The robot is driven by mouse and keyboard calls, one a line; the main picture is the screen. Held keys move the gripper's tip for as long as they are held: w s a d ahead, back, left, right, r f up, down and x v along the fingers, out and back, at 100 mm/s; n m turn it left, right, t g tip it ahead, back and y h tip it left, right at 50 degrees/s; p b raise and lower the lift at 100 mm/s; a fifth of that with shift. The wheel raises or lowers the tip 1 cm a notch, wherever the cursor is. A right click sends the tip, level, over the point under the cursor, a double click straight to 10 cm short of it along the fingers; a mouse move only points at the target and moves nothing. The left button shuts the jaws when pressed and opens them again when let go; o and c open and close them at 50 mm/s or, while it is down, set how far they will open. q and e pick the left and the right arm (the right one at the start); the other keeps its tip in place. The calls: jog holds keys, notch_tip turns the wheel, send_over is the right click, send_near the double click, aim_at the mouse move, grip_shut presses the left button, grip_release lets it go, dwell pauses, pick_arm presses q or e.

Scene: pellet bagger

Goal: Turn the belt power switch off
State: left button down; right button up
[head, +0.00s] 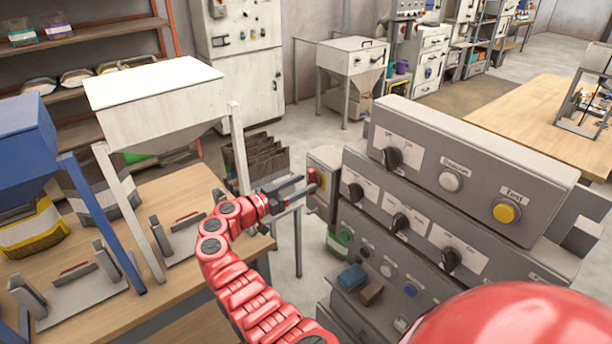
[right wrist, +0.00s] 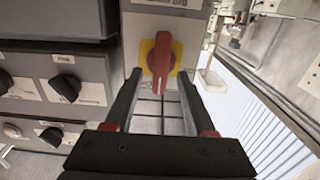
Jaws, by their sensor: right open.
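The switch is a red rotary handle (right wrist: 161,60) on a yellow plate, on the face of a grey box (right wrist: 191,22). In the right wrist view the handle stands about upright in the picture. The label above it is cut off by the frame's top edge. In the head view the switch (head: 321,179) shows small and edge-on at the left end of the grey control panel. My right gripper (head: 294,189) is open in front of it. In the right wrist view its fingers (right wrist: 159,80) lie either side of the handle's lower part, with nothing gripped. Whether they touch it I cannot tell.
The stepped control panel (head: 470,150) with several black knobs and buttons is close on the right. A wooden bench (head: 185,205) with a white hopper (head: 160,100) stands on the left. Brown bags (head: 255,160) stand behind my right gripper.

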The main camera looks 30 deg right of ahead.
jog(key=shift+w+d, duration=0.1)
jog(key=shift+d, duration=0.75)
grip_shut()
